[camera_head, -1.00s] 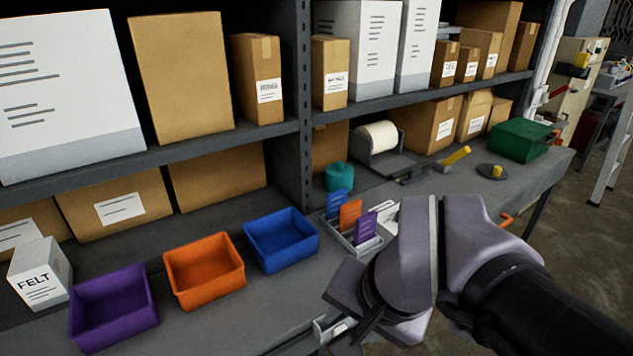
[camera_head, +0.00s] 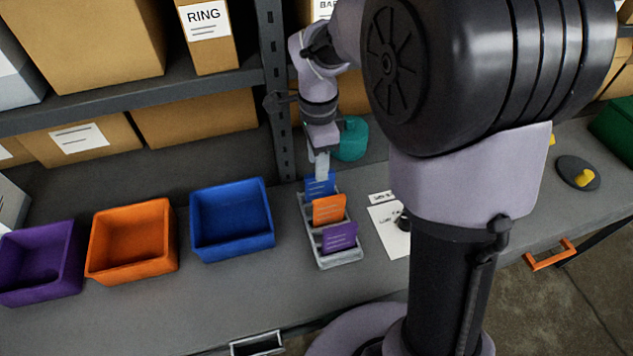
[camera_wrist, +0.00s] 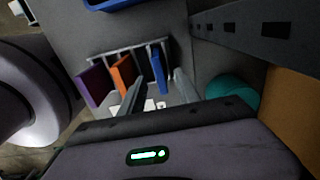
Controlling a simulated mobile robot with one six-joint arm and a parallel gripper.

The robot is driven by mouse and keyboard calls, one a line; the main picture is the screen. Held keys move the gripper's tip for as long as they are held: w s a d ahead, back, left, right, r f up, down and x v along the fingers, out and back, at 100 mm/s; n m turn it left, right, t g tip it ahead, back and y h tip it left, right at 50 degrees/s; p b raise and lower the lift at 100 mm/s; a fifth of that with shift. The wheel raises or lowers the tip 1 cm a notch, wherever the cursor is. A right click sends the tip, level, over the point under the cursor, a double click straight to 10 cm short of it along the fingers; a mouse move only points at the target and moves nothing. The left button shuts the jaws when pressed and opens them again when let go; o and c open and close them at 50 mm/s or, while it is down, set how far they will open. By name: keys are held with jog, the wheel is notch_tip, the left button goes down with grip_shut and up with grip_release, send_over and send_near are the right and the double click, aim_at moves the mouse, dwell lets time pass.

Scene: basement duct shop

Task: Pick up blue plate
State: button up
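The blue plate (camera_head: 318,186) stands upright in the back slot of a grey rack (camera_head: 341,259) on the bench, behind an orange plate (camera_head: 328,209) and a purple plate (camera_head: 339,237). My gripper (camera_head: 320,168) points down just above the blue plate. In the wrist view, my gripper (camera_wrist: 160,80) is open, with one finger on each side of the blue plate (camera_wrist: 159,70). Whether the fingers touch it I cannot tell. The orange plate (camera_wrist: 122,74) and purple plate (camera_wrist: 95,83) stand to its left there.
Blue (camera_head: 232,220), orange (camera_head: 132,241) and purple (camera_head: 41,263) bins stand left of the rack. A teal container (camera_head: 351,140) is close to my gripper's right. A shelf post (camera_head: 274,80) rises close on its left. Labelled papers (camera_head: 393,230) lie right of the rack.

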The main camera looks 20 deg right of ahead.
aim_at(320, 186)
notch_tip(320, 186, down, 3)
jog(key=shift+w+d+f+b, duration=0.1)
jog(key=shift+d+f+b, duration=0.05)
jog(key=shift+b, duration=0.2)
notch_tip(320, 186, down, 6)
jog(key=shift+r+b, duration=0.25)
jog(key=shift+b, duration=1)
jog(key=shift+r, duration=0.15)
jog(key=shift+c, duration=0.7)
grip_shut()
